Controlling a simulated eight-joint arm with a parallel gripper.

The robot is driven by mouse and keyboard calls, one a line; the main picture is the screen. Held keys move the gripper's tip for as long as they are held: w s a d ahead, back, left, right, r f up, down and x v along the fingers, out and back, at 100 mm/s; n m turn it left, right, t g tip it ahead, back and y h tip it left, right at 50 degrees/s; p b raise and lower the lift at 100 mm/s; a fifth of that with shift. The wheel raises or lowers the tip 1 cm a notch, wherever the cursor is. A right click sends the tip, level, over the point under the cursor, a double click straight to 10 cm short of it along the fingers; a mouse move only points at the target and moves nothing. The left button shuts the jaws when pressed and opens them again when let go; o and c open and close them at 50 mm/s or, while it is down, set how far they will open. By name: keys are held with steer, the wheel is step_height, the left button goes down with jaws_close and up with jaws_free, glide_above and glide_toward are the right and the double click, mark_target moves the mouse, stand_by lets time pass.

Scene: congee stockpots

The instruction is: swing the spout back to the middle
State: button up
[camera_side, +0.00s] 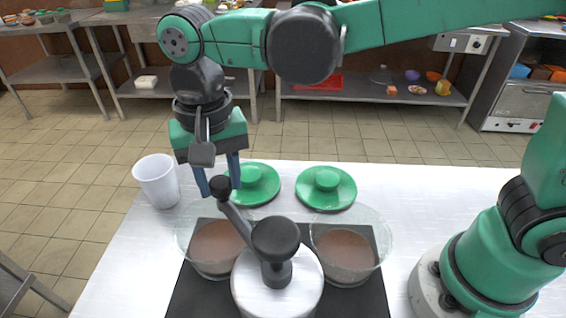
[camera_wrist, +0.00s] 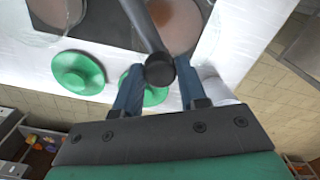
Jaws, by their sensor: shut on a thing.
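The dark spout (camera_side: 234,216) comes off a round black hub (camera_side: 276,238) on a white cylinder (camera_side: 272,298) between two glass pots. It slants up and left over the left pot (camera_side: 213,250), ending in a black knob. Both the left pot and the right pot (camera_side: 346,252) hold something brown. My gripper (camera_side: 219,189) points down with its two blue fingers shut on the knob end. In the wrist view the spout (camera_wrist: 142,24) runs down to its knob (camera_wrist: 160,70), between my gripper's fingers (camera_wrist: 158,80).
The pots stand on a dark mat (camera_side: 183,300) on a white table (camera_side: 115,285). Two green lids lie behind them, one near my fingers (camera_side: 258,183) and one to the right (camera_side: 327,187). A white cup (camera_side: 156,181) stands left of my gripper.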

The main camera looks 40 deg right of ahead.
steer(key=s+d, duration=0.3)
steer(key=d, duration=0.4)
steer(key=shift+s+d, duration=0.2)
steer(key=shift+d, duration=0.05)
stand_by(1.2)
steer(key=o, duration=0.6)
steer(key=shift+r, duration=0.1)
steer(key=shift+r, duration=3.4)
